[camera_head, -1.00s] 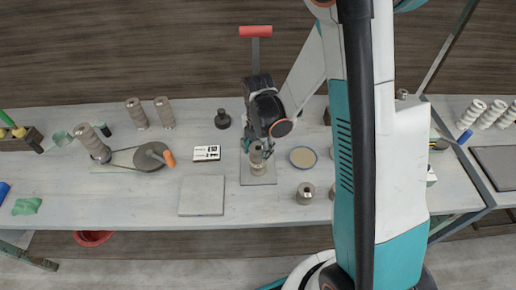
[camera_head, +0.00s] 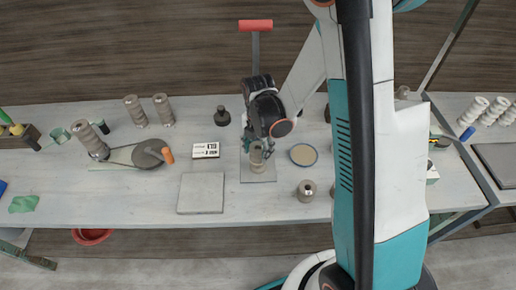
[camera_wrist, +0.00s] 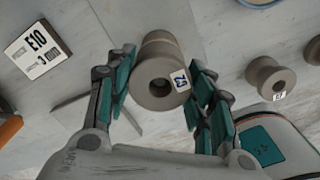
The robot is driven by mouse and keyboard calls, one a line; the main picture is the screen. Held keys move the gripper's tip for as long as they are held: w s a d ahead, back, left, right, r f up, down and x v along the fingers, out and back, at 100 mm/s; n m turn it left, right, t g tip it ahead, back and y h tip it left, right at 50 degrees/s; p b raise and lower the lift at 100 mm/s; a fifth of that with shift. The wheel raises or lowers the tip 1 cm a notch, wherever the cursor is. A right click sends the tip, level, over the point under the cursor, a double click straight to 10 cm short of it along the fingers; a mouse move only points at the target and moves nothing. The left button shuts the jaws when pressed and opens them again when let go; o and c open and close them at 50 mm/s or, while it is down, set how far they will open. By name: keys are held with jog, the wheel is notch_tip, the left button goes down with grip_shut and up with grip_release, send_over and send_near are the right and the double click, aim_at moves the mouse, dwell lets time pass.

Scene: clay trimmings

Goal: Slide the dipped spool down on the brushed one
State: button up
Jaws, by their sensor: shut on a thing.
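A grey-brown clay spool (camera_head: 257,151) is in my gripper, above or on a grey plate (camera_head: 258,177) near the front of the bench. In the wrist view the spool (camera_wrist: 158,88) shows its end face with a dark centre hole and a small white tag. My gripper (camera_wrist: 165,92) has its teal-padded fingers on either side of the spool and is shut on it. I cannot tell whether another spool sits hidden under the held one. A similar tagged spool (camera_head: 306,191) stands alone to the right; it also shows in the wrist view (camera_wrist: 268,76).
A blue-rimmed round dish (camera_head: 303,154) is right of the plate. A grey square slab (camera_head: 201,193) and a white printed card (camera_head: 206,150) lie left. A dark bottle (camera_head: 222,117) stands behind. Spool stacks (camera_head: 135,111) and a round wheel (camera_head: 148,153) are farther left.

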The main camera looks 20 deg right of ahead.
jog(key=o, duration=1.3)
jog(key=shift+r, duration=0.1)
notch_tip(320, 180, up, 12)
jog(key=shift+f, duration=0.1)
jog(key=s+r+m+t+b, duration=0.1)
jog(key=s+m+t+b, duration=0.1)
jog(key=s+m, duration=0.3)
jog(key=s+r+m+t+b, duration=0.2)
jog(key=s+m, duration=0.3)
jog(key=m, duration=0.6)
jog(key=s+r+m+t+b, duration=0.2)
jog(key=s+m, duration=0.3)
jog(key=m, duration=0.4)
jog(key=shift+t+b, duration=0.6)
jog(key=shift+b, duration=0.3)
